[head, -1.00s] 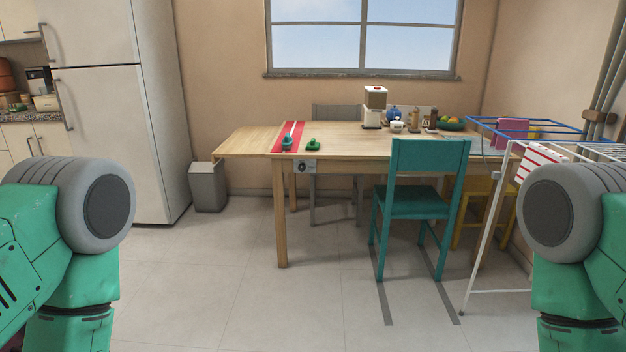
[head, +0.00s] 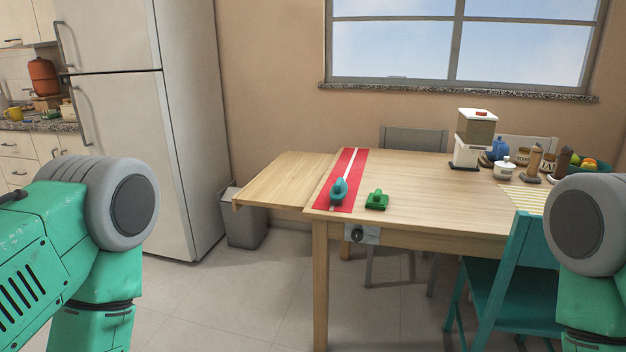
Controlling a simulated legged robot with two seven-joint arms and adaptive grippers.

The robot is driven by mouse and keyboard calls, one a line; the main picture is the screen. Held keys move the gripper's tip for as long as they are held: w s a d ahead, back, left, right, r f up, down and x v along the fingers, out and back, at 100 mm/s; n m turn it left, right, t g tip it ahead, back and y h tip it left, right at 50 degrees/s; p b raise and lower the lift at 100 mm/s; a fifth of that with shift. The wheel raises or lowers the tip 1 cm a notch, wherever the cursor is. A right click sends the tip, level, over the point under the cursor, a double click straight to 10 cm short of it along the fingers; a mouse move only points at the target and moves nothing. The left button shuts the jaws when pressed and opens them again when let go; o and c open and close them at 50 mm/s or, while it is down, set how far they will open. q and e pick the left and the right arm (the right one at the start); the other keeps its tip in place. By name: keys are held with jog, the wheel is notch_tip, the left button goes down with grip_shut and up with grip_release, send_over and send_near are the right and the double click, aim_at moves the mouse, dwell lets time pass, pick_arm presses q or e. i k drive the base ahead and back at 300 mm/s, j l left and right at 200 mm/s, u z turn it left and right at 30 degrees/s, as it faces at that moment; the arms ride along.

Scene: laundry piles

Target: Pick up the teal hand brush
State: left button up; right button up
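A teal object that looks like the hand brush (head: 339,190) lies on a red runner with a white stripe (head: 349,165), near the front left of the wooden table (head: 430,190). A small green brush-like object (head: 377,200) lies just right of it on the bare wood. Both of my arms show at the left and right edges, but neither gripper is in the picture. Nothing of mine touches the teal brush.
A teal chair (head: 510,275) stands at the table's front right. A grey bin (head: 243,222) and a white fridge (head: 150,120) are to the left. A dispenser (head: 474,140), jars and a fruit bowl stand at the table's back right. Floor before the table's left part is clear.

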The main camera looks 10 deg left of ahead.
aim_at(338, 190)
jog(key=i+j+u, duration=0.25)
jog(key=i+u, duration=0.95)
jog(key=i, duration=0.15)
jog(key=i+l+u, duration=0.2)
jog(key=i+u, duration=0.25)
jog(key=i+z, duration=0.15)
jog(key=z, duration=0.35)
jog(key=i+j+z, duration=0.1)
jog(key=z, duration=0.4)
jog(key=i+j+z, duration=0.2)
jog(key=z, duration=0.3)
